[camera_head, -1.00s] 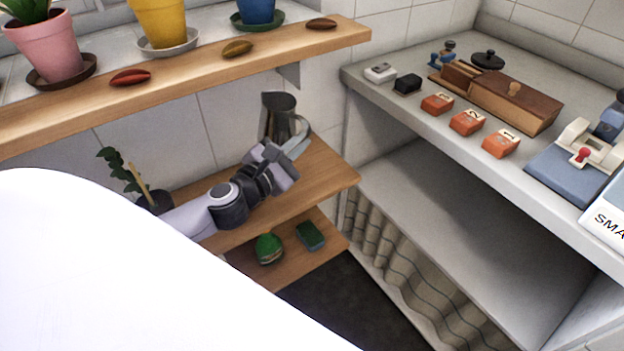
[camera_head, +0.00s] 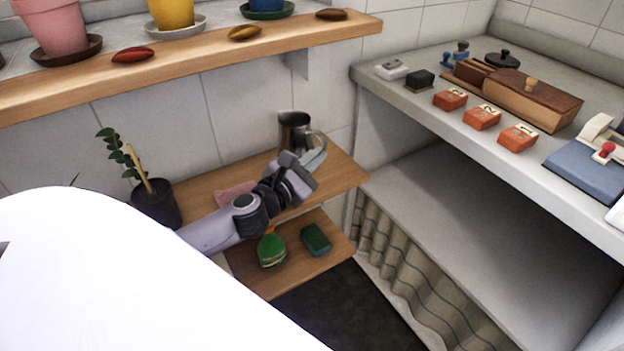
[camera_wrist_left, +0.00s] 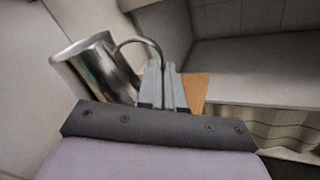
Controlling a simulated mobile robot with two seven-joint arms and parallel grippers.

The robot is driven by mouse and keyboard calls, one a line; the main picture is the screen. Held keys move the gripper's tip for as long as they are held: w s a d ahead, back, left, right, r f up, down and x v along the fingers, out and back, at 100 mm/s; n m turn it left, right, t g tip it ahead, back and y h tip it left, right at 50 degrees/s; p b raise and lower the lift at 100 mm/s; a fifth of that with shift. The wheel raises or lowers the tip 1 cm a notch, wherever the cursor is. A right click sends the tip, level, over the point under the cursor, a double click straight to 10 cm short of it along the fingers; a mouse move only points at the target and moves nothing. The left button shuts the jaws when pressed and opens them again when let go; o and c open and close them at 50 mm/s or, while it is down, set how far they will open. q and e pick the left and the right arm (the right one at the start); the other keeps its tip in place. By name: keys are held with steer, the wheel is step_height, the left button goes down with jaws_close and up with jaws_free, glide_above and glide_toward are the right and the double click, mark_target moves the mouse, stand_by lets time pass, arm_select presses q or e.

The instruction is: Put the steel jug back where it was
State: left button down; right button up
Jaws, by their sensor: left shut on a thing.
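The steel jug (camera_head: 294,131) is at the far right part of the upper wooden shelf (camera_head: 340,175), by the tiled wall. My left gripper (camera_head: 316,158) is at the jug's right side, shut on its handle. In the left wrist view, the jug (camera_wrist_left: 98,70) is left of the fingers (camera_wrist_left: 162,82), and its curved handle runs into them. The jug looks tilted in that view. Its base is hidden by my gripper in the head view, so I cannot tell whether it touches the shelf. My right gripper is not in view.
A potted plant (camera_head: 157,203) and a pink cloth (camera_head: 235,194) are on the same shelf. A green object (camera_head: 271,250) and a green sponge (camera_head: 315,239) lie on the lower shelf. A shelf with flowerpots (camera_head: 220,58) runs above. The grey counter (camera_head: 420,103) stands to the right.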

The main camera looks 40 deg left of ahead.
arm_select(q)
steer(key=shift+f+b, duration=0.35)
steer(key=shift+f, duration=0.25)
steer(key=shift+f+b, duration=0.75)
steer(key=shift+f, duration=0.55)
steer(key=shift+f, duration=0.15)
steer(key=c, duration=1.3)
jaws_free()
steer(key=shift+f, duration=0.1)
